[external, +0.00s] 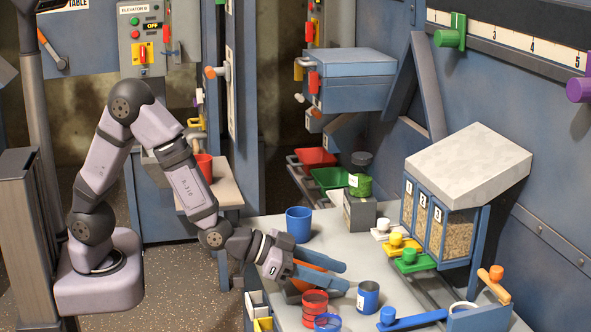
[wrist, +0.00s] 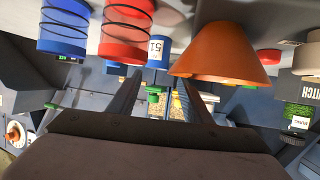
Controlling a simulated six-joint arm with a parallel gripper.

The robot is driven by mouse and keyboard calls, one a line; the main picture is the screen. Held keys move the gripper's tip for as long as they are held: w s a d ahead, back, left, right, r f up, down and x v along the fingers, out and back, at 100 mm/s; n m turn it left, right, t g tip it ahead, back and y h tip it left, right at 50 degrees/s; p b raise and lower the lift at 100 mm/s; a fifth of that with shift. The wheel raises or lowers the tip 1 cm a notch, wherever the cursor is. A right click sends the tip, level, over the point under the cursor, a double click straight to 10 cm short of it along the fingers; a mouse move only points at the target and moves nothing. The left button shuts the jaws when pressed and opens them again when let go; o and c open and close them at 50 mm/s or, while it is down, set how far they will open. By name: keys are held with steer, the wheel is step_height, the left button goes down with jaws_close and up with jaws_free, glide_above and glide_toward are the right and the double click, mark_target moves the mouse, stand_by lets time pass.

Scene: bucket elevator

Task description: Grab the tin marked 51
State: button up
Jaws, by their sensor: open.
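The tin marked 51 is a small blue can with a white label (external: 367,298). It stands upright on the grey table (external: 345,240), just beyond my fingertips. In the upside-down wrist view the tin (wrist: 157,52) is ahead at the top centre, with 51 readable on its label. My gripper (external: 345,276) reaches low over the table from the left, its two blue-grey fingers spread and nothing between them. In the wrist view the gripper (wrist: 166,88) has its fingers apart, and the tin shows roughly between their lines but beyond them. The small label is not readable in the external view.
An orange cone (wrist: 228,52) is close beside the fingers. A red ringed tin (external: 315,309) and a blue ringed tin (external: 327,322) stand at the front. A blue cup (external: 299,224) is behind the gripper. A blue handle (external: 415,321) lies right of the tin.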

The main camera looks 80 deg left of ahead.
mark_target(377, 288)
steer(key=shift+w+d+f, duration=0.1)
steer(key=shift+w+f, duration=0.15)
steer(key=shift+w, duration=0.3)
steer(key=shift+p+x, duration=0.45)
steer(key=shift+x, duration=2.15)
steer(key=shift+c, duration=0.3)
steer(key=c, duration=0.8)
